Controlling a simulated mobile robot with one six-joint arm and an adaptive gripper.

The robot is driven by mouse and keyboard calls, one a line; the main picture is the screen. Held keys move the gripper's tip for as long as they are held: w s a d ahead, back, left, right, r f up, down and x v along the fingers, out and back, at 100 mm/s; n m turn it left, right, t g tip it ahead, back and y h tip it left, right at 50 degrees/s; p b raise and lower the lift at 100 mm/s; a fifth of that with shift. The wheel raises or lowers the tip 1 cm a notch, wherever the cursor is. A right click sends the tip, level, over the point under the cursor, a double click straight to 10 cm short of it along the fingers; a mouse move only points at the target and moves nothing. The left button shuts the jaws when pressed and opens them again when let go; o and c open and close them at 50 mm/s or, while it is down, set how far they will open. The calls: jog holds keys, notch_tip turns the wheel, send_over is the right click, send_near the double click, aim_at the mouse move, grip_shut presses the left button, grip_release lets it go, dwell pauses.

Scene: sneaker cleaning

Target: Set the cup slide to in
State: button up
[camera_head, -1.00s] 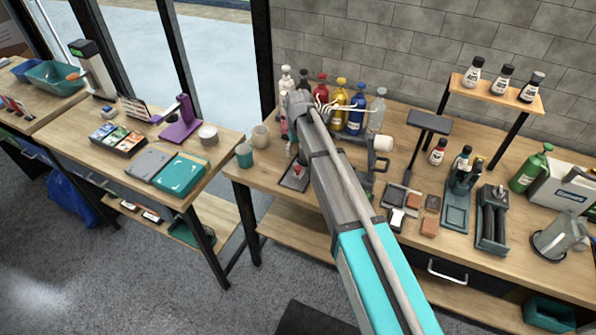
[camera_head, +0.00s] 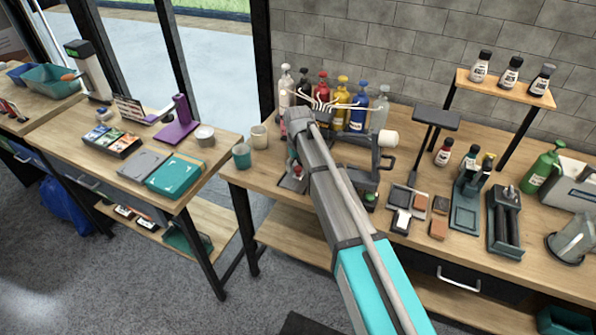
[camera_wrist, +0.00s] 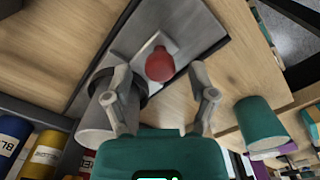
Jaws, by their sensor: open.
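The slide I take for the cup slide is a flat grey metal plate with a round red knob (camera_wrist: 160,65) in the wrist view. Its plate (camera_wrist: 197,32) lies in a dark frame on the wooden table. In the head view the red knob (camera_head: 297,171) shows at the table's front left, beside my arm. My gripper (camera_wrist: 161,72) is open, its two fingers apart on either side of the knob in the picture. I cannot tell whether they touch it. A dark ring and a grey cylinder (camera_wrist: 92,128) show behind the left finger.
A teal cup (camera_head: 242,156) and a pale cup (camera_head: 259,137) stand left of the slide; the teal cup also shows in the wrist view (camera_wrist: 262,125). Several coloured bottles (camera_head: 341,97) stand behind my arm. Blocks and tools fill the table to the right.

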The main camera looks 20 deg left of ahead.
jog(key=shift+f, duration=0.3)
grip_shut()
dwell(0.4)
